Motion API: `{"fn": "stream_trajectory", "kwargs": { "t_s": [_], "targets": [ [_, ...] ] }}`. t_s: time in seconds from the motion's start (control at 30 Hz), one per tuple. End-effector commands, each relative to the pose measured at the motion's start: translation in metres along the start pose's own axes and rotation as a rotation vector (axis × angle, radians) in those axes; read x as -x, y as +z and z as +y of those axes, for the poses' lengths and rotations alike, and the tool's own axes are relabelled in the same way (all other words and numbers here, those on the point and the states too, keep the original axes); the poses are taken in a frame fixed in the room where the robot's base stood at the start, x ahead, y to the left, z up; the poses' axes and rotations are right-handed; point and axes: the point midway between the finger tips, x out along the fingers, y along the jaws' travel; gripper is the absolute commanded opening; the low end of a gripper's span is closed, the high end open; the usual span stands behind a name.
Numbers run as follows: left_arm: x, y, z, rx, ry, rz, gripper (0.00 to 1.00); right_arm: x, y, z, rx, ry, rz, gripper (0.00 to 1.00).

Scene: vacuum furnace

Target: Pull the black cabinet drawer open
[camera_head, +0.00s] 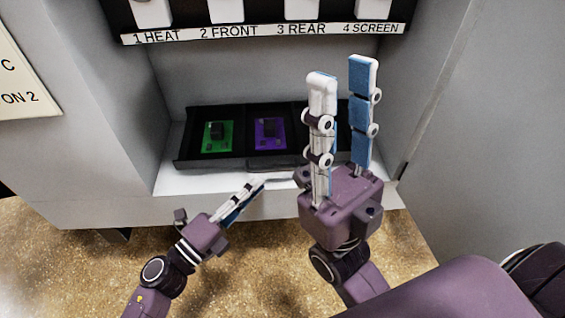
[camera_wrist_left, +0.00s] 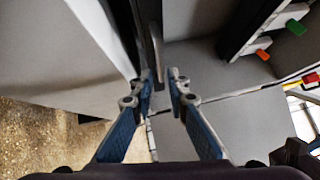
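The black drawer (camera_head: 225,163) sits in the grey cabinet's recess, its inside visible from above. A green board (camera_head: 217,136) and a purple board (camera_head: 270,134) lie in its compartments. A handle (camera_head: 272,166) shows on its front. My left gripper (camera_head: 278,178) is low in front of the drawer, its tips close to the handle. In the left wrist view, its fingers (camera_wrist_left: 161,76) are apart with a dark bar-like edge between them; whether they touch it is unclear. My right gripper (camera_head: 342,70) is open, empty and pointing up, hiding the drawer's right part.
A labelled panel (camera_head: 255,33) with white switches overhangs the drawer. Grey cabinet walls stand at both sides of the recess, and a pale ledge (camera_head: 178,183) lies under the drawer. The speckled floor (camera_head: 70,265) in front is clear.

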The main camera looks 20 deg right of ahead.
Motion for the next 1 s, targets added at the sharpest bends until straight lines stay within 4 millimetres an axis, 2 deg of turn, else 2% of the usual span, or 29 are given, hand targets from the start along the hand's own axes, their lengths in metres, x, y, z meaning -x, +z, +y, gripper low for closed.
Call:
{"fn": "stream_trajectory", "kwargs": {
  "t_s": [0.2,0.4,0.53,0.77,0.9,1.0],
  "targets": [
    [-0.036,0.000,0.000,-0.001,-0.003,0.001,0.15,0.008,0.002,0.000,0.000,0.000,-0.002,0.28],
    [-0.061,0.000,0.001,0.000,-0.002,0.000,0.15,0.013,0.003,0.000,0.000,0.000,-0.002,0.28],
    [-0.068,0.000,0.000,0.002,0.000,-0.001,0.15,0.013,0.004,0.000,0.000,0.000,-0.003,0.28],
    [-0.069,0.000,0.000,0.003,0.000,-0.001,0.15,0.013,0.004,0.000,0.000,0.000,-0.003,0.28],
    [-0.069,0.000,0.000,0.002,0.000,-0.001,0.02,0.013,0.004,0.000,0.000,0.000,-0.003,0.28],
    [-0.069,0.000,0.000,0.002,0.000,-0.001,0.00,0.013,0.004,0.000,0.000,0.000,-0.003,0.28]
  ]
}}
